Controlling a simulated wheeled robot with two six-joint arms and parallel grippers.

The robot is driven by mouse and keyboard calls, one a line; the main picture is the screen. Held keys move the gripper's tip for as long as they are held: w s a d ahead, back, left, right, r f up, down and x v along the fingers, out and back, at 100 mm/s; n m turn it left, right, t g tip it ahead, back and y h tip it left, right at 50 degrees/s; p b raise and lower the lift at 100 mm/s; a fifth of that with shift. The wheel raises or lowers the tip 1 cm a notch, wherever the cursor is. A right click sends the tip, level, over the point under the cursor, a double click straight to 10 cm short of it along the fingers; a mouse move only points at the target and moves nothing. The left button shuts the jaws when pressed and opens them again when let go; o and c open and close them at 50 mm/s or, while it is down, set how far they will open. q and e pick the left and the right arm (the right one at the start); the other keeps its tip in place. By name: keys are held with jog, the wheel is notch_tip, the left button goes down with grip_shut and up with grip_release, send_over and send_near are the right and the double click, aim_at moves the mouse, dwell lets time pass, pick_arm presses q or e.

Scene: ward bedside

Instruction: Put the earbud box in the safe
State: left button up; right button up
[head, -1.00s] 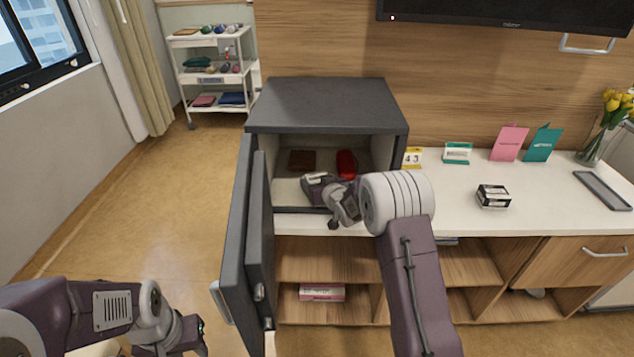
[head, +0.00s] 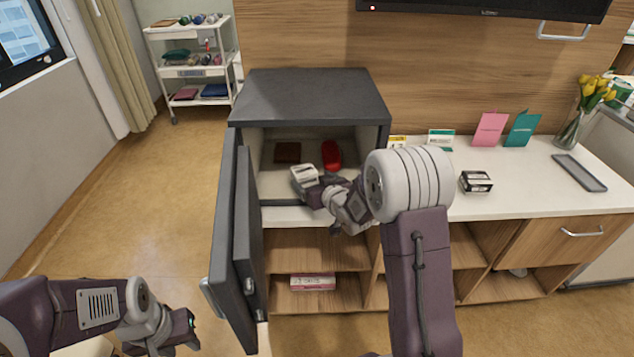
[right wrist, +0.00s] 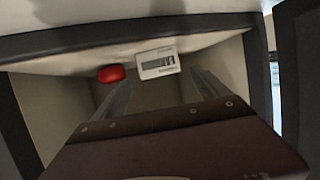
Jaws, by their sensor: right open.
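A small white box with a dark label, which looks like the earbud box (head: 303,173), is inside the open safe (head: 310,95), near its front left. The right wrist view also shows this box (right wrist: 158,64), just beyond and between the fingertips. My right gripper (head: 315,188) reaches into the safe from the front right. Its fingers (right wrist: 160,88) are apart with nothing between them. The safe door (head: 235,240) is swung open on the left. My left gripper (head: 190,328) is low at the left, away from the safe; its jaws are unclear.
A brown wallet-like item (head: 287,152) and a red case (head: 331,155) lie deeper in the safe; the red case shows in the wrist view (right wrist: 111,73). A black-and-white box (head: 476,182), cards and a grey tray (head: 579,173) are on the counter (head: 525,200).

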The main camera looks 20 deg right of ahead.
jog(key=shift+v, duration=1.55)
jog(key=s+a+f+g, duration=0.1)
jog(key=s+f+g, duration=0.2)
jog(key=s, duration=0.6)
jog(key=s+a+f+m+g, duration=0.1)
jog(key=s+f+g, duration=0.2)
jog(key=s, duration=0.6)
jog(key=s+a+f+g+h, duration=0.1)
jog(key=s+f+g, duration=0.2)
jog(key=s+g, duration=0.3)
jog(key=s, duration=0.4)
jog(key=shift+f+g, duration=0.15)
jog(key=shift+g, duration=0.25)
